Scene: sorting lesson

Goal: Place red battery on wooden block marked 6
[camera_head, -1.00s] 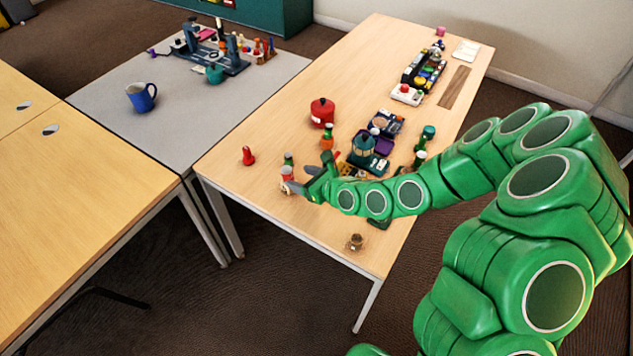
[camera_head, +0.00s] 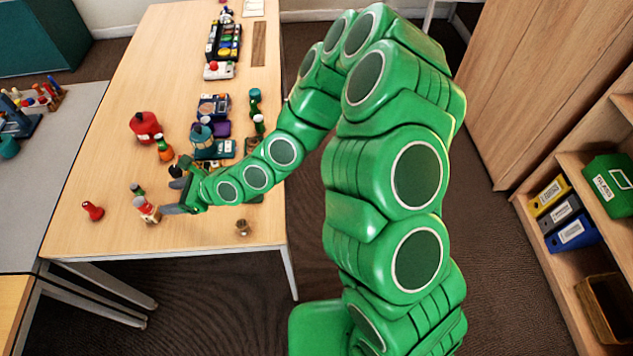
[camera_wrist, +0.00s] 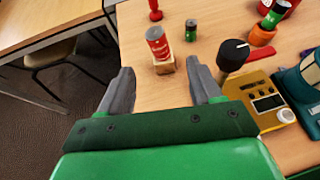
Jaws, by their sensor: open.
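The red battery (camera_wrist: 157,42), with a silver-grey top and pale lettering, stands upright on a small wooden block (camera_wrist: 164,67) in the wrist view. Any number on the block is unreadable. The battery (camera_head: 145,207) also shows in the head view, at the table's near left part. My gripper (camera_head: 172,197) is open and empty, just right of the battery and apart from it. In the wrist view, my gripper's (camera_wrist: 160,68) two fingers are spread wide, with the battery and block beyond the gap between them.
A red pawn (camera_head: 93,210) stands to the left. A yellow meter (camera_wrist: 262,103) and a black-topped knob (camera_wrist: 233,54) are close to my right finger. A red pot (camera_head: 145,126) stands farther back.

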